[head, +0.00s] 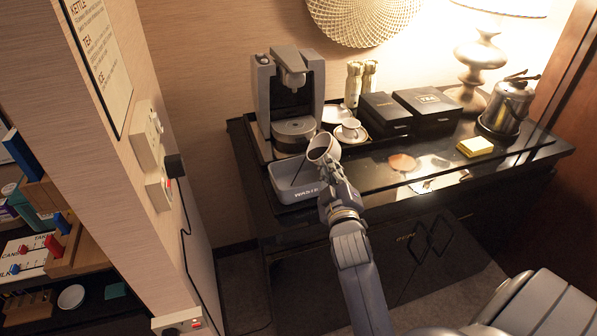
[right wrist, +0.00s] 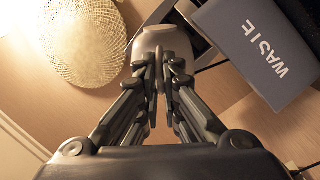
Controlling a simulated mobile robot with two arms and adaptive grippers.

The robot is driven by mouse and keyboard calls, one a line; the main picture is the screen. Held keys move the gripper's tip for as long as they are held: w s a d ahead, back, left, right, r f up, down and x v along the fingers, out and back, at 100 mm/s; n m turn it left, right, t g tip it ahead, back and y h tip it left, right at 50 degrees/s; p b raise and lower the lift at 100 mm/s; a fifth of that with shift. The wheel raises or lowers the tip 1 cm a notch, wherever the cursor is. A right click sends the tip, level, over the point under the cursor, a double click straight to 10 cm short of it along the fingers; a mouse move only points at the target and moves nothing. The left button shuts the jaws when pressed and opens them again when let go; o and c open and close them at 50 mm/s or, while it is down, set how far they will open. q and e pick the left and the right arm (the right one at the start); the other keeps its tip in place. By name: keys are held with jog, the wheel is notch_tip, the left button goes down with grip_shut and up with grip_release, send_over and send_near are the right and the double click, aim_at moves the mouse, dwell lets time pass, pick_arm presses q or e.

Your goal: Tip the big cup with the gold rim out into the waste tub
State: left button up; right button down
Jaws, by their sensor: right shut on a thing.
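A pale cup (head: 319,146) with its mouth tilted toward the upper left is held up in my right gripper (head: 330,171). It also shows in the right wrist view (right wrist: 158,36), between the fingertips (right wrist: 160,72), which are shut on it. Its gold rim cannot be made out clearly. The grey waste tub (head: 302,194), marked WASTE, stands just left of and below the cup in the head view. A thin dark line runs from near the cup across the tub; I cannot tell whether it is liquid. The tub also shows at the right wrist view's upper right (right wrist: 262,48). My left gripper is out of view.
A coffee machine (head: 290,95) stands on a tray behind the tub. A small cup on a saucer (head: 350,130) is close behind the held cup. Black boxes (head: 427,105), a kettle (head: 507,106) and a yellow block (head: 475,146) are farther right. A wall panel (head: 165,150) stands left.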

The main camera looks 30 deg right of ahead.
jog(key=shift+a+r+n+h, duration=0.15)
jog(key=shift+r+n+h, duration=0.2)
jog(key=shift+n, duration=0.45)
dwell(0.6)
jog(key=shift+w+a+f+n+b, duration=0.15)
jog(key=shift+f+n+b, duration=0.25)
jog(key=shift+n+b, duration=0.45)
dwell(0.5)
jog(key=shift+a+r+n, duration=0.25)
jog(key=shift+r+n, duration=0.05)
jog(key=shift+n, duration=0.65)
dwell(0.5)
jog(key=shift+w+a+r+n+t+p, duration=0.15)
jog(key=shift+w+a+n+t+p, duration=0.15)
jog(key=shift+a+n+p, duration=0.4)
dwell(0.3)
